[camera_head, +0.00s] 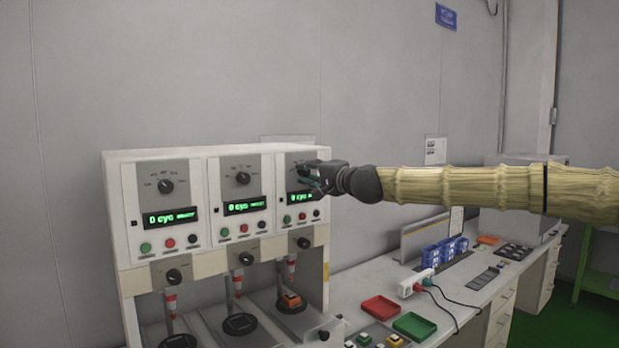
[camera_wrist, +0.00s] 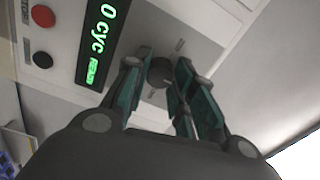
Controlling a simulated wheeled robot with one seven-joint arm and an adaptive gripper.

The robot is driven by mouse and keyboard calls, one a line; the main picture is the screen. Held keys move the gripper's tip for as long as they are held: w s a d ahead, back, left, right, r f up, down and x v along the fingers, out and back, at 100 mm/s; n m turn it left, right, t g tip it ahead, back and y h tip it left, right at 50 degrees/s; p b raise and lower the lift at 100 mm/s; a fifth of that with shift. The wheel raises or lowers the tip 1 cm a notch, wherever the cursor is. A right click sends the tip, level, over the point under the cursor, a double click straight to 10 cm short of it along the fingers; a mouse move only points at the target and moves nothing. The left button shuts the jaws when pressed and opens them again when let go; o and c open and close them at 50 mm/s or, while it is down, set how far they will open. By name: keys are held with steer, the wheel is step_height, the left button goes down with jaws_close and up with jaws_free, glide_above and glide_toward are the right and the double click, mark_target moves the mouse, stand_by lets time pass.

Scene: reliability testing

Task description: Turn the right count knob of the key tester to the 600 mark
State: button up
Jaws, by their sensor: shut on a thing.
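The key tester (camera_head: 150,155) is a pale cabinet with three stations side by side, each with a dark count knob above a green display. My gripper (camera_head: 306,172) is at the right station's upper panel and hides its count knob in the head view. In the wrist view the right count knob (camera_wrist: 160,72) is a dark round knob between the fingers of my gripper (camera_wrist: 160,85), which is shut on it. The right display (camera_wrist: 103,40) reads "0 cyc" and "READY". The scale numbers around this knob are not readable.
The middle count knob (camera_head: 243,178) and left count knob (camera_head: 166,186) stand clear of my arm. Buttons (camera_wrist: 42,16) sit below the right display. A bench on the right holds a red tray (camera_head: 380,308), a green tray (camera_head: 414,326) and a white power strip (camera_head: 415,283).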

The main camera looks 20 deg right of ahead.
stand_by(0.4)
steer(key=o, duration=1.1)
steer(key=shift+d, duration=0.1)
steer(key=shift+c, duration=0.2)
steer(key=v, duration=1.2)
